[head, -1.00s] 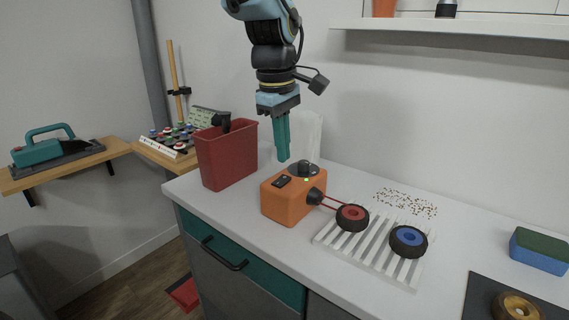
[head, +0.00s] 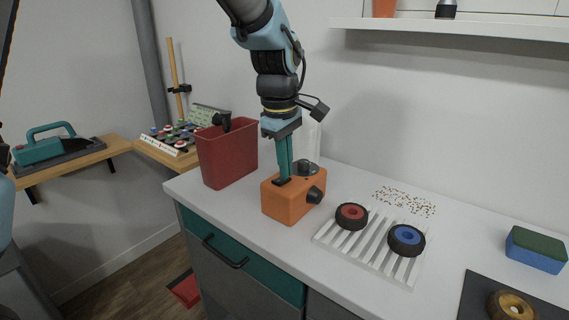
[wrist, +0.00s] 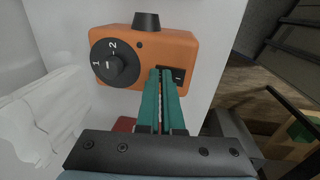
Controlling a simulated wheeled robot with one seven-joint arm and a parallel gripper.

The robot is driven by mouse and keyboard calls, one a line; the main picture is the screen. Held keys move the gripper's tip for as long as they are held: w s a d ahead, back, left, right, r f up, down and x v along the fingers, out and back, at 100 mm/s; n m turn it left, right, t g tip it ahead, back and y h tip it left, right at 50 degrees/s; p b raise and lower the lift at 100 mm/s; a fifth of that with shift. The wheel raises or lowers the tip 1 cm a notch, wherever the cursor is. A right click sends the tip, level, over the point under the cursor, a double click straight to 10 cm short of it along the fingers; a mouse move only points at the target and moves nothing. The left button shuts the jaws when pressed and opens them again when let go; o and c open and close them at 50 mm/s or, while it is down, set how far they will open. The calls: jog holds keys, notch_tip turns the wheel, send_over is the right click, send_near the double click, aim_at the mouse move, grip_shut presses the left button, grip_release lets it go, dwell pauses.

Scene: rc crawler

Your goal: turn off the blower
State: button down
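The blower (head: 288,207) is an orange box on the white counter, with a dark nozzle (head: 315,194) at its right side. Its round dial (wrist: 113,64), marked with numbers, and a black rocker switch (wrist: 179,76) show in the wrist view. A small lamp (wrist: 139,44) on its top looks dark. My gripper (head: 284,177) has its teal fingers pointing down at the switch. In the wrist view the fingertips (wrist: 168,73) are together with nothing between them, at the switch and hiding part of it. I cannot tell whether they press it.
A red bin (head: 228,155) stands left of the blower. A white slatted rack (head: 370,246) with a red-hubbed wheel (head: 351,216) and a blue-hubbed wheel (head: 406,240) is at its right. A sponge (head: 537,250) lies far right. The counter's front edge is clear.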

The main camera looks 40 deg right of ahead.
jog(key=shift+a+f, duration=0.2)
jog(key=shift+f, duration=0.2)
jog(key=shift+s+a, duration=0.25)
jog(key=shift+a, duration=0.5)
